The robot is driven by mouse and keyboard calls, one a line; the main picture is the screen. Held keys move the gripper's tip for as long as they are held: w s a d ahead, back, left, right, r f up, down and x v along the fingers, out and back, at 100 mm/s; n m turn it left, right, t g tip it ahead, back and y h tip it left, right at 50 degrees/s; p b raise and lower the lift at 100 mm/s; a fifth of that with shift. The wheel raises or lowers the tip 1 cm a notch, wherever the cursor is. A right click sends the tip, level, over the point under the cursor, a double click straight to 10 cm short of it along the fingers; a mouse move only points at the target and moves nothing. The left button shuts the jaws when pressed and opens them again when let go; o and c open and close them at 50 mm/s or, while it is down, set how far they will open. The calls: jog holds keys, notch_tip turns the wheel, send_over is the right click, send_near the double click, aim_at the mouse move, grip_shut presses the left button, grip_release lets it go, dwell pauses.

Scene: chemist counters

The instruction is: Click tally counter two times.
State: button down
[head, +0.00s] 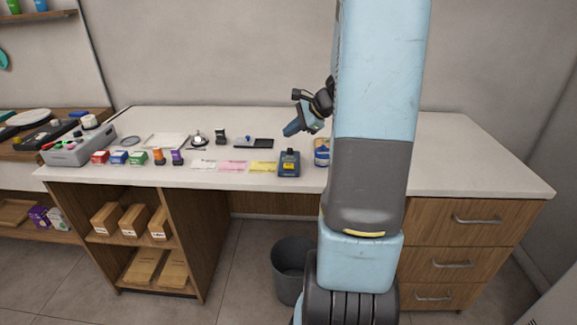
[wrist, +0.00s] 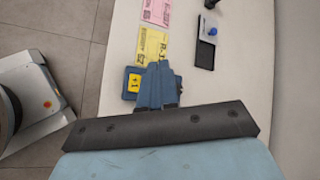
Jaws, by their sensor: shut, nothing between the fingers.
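The tally counter is a dark blue box (head: 289,165) with a small yellow label on its front and a dark knob on top, standing near the counter's front edge. In the wrist view its yellow +1 label (wrist: 134,83) shows just left of my fingers, which hide part of the box. My gripper (head: 290,130) is shut and empty, raised above the worktop and tilted down toward the box. In the wrist view the closed fingers (wrist: 160,66) overlap the box's right side; I cannot tell whether they touch it.
A yellow slip (head: 263,168) and a pink slip (head: 233,166) lie left of the box. Behind them are a black tray (head: 262,143) and a bell (head: 197,139). A blue and tan jar (head: 321,153) stands right of the box, partly hidden by my arm. The worktop's right side is clear.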

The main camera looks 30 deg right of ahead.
aim_at(291, 165)
jog(key=shift+f, duration=0.15)
jog(key=shift+f, duration=4.25)
jog(key=shift+f, duration=0.15)
jog(key=shift+f, duration=0.2)
jog(key=shift+f, duration=0.4)
jog(key=shift+r, duration=0.85)
jog(key=shift+r, duration=2.5)
